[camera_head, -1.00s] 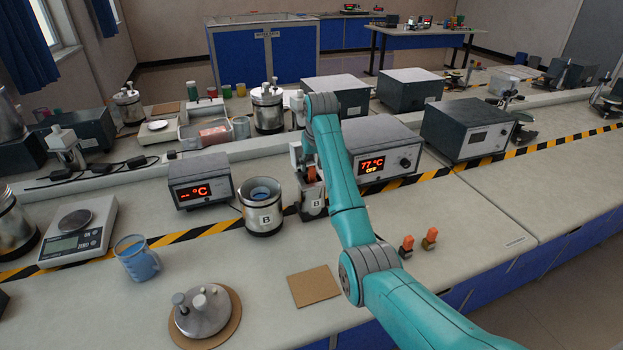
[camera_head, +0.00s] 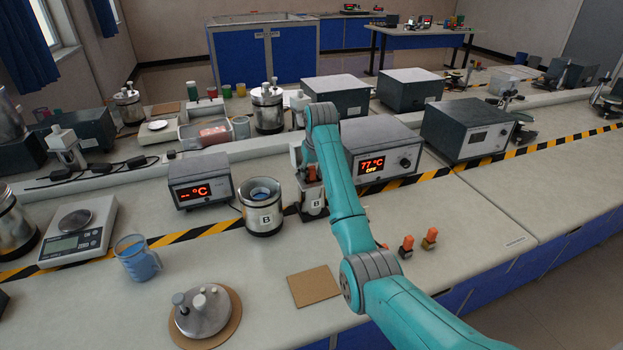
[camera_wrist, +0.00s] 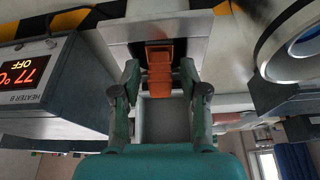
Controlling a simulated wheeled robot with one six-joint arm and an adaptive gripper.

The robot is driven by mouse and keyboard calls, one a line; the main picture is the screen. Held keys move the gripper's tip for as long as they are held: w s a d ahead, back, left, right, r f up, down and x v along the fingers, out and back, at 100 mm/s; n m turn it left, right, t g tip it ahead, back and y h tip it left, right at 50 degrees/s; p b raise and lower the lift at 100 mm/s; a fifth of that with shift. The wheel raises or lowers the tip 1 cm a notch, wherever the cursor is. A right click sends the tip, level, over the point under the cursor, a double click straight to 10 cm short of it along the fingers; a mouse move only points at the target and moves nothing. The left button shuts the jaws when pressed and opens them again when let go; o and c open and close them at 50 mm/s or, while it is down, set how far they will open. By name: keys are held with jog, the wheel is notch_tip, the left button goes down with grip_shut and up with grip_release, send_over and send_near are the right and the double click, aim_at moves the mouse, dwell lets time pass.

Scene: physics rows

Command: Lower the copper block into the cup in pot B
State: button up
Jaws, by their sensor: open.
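The copper-orange block (camera_wrist: 160,72) stands in the metal heater well marked B (camera_head: 313,208); its top also shows beside my arm in the head view (camera_head: 311,172). My gripper (camera_wrist: 160,88) is open, with one finger on each side of the block. I cannot tell if the fingers touch it. Pot B (camera_head: 263,219) is a steel pot left of the well, with its lid off. A pale blue cup (camera_head: 261,189) sits in its mouth. The pot also shows at the right of the wrist view (camera_wrist: 270,52). My arm hides most of the gripper in the head view.
Heater B (camera_head: 380,147) reads 77 °C and OFF, behind the well. A lid (camera_head: 203,313) lies on a round cork mat. A bare square cork mat (camera_head: 314,286), a blue beaker (camera_head: 137,259) and more orange-topped blocks (camera_head: 406,246) are on the bench.

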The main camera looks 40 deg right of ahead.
grip_shut()
jog(key=shift+r, duration=4.3)
